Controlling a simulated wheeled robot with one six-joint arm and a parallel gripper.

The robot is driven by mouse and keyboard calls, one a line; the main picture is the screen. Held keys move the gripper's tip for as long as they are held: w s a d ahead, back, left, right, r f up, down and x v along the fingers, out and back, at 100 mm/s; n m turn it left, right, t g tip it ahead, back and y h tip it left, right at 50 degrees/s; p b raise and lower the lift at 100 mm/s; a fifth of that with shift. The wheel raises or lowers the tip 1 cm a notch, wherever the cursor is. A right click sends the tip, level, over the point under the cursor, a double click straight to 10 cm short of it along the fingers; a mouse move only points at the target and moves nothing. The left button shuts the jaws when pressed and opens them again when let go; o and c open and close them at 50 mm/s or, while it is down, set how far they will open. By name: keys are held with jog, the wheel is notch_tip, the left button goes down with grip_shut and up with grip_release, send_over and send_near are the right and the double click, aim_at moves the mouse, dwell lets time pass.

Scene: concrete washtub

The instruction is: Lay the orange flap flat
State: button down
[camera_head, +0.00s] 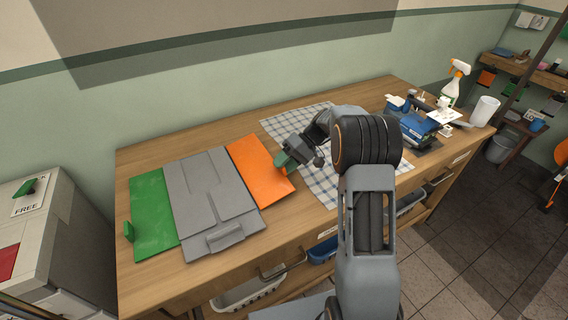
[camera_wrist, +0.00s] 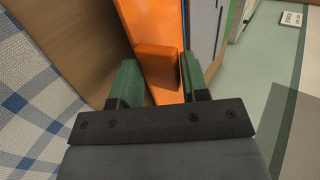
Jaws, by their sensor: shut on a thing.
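The orange flap (camera_head: 258,172) is a flat panel on the right side of a grey folding board (camera_head: 208,195) on the wooden bench. It looks flat or nearly so; I cannot tell whether a slight tilt remains. My gripper (camera_head: 282,161) is at the flap's right edge. In the wrist view the green fingers of my gripper (camera_wrist: 162,82) stand on both sides of the orange tab (camera_wrist: 156,62), shut on it. The orange flap (camera_wrist: 160,18) runs up behind the tab. In the head view the tab is hidden by my gripper.
A green flap (camera_head: 152,212) lies flat at the board's left, with a small green tab (camera_head: 128,231) at its edge. A checked cloth (camera_head: 322,187) lies under my arm. A blue device (camera_head: 416,128) and a spray bottle (camera_head: 452,86) stand farther right.

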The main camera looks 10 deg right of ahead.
jog(key=shift+f, duration=0.1)
dwell(0.3)
jog(key=c, duration=0.6)
grip_release()
jog(key=shift+c, duration=0.2)
jog(key=p+v, duration=0.1)
jog(key=v, duration=1.3)
